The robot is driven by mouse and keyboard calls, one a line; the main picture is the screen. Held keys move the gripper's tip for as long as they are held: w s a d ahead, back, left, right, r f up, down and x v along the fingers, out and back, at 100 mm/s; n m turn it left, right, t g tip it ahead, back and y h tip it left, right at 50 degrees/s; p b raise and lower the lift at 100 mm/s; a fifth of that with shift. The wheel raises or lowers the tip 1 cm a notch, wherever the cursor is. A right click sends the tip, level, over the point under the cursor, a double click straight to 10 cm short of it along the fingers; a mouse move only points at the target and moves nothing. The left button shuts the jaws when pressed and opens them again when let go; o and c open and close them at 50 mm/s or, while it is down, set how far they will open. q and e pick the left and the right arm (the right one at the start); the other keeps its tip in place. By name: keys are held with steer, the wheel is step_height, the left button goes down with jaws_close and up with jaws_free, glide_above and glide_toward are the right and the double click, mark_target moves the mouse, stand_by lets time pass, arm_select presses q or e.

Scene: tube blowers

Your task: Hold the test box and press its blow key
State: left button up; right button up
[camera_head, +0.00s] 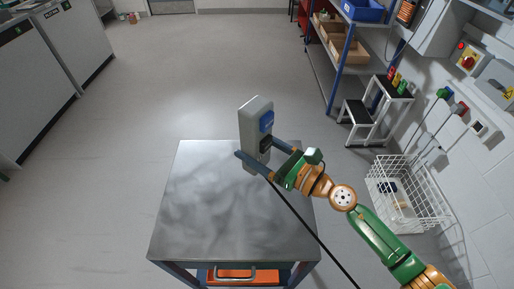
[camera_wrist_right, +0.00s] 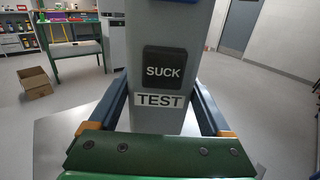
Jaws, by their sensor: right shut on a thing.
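The test box (camera_head: 257,118) is a grey upright box with a blue key (camera_head: 266,122) and a dark key below it. It stands at the far right part of the metal table (camera_head: 215,200). In the right wrist view the box (camera_wrist_right: 140,50) shows a black SUCK key (camera_wrist_right: 165,68) above a TEST label (camera_wrist_right: 160,100); only the lower edge of the blue key (camera_wrist_right: 180,2) shows. My right gripper (camera_head: 254,148) is shut on the lower part of the box, one finger on each side. My left gripper is not in view.
A white wire basket (camera_head: 408,190) and a step stool (camera_head: 375,112) stand right of the table. A shelf (camera_head: 345,50) with bins is behind. The rest of the tabletop is bare.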

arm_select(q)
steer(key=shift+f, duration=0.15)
arm_select(e)
steer(key=shift+f, duration=0.1)
arm_select(q)
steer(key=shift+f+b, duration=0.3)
steer(key=shift+b, duration=0.15)
arm_select(e)
steer(key=shift+f, duration=0.35)
arm_select(q)
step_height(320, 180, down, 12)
steer(key=b, duration=1.1)
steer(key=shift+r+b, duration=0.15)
steer(key=shift+b, duration=0.2)
arm_select(e)
steer(key=shift+a+f, duration=0.1)
steer(key=shift+f, duration=5.85)
steer(key=o, duration=1)
steer(key=c, duration=1)
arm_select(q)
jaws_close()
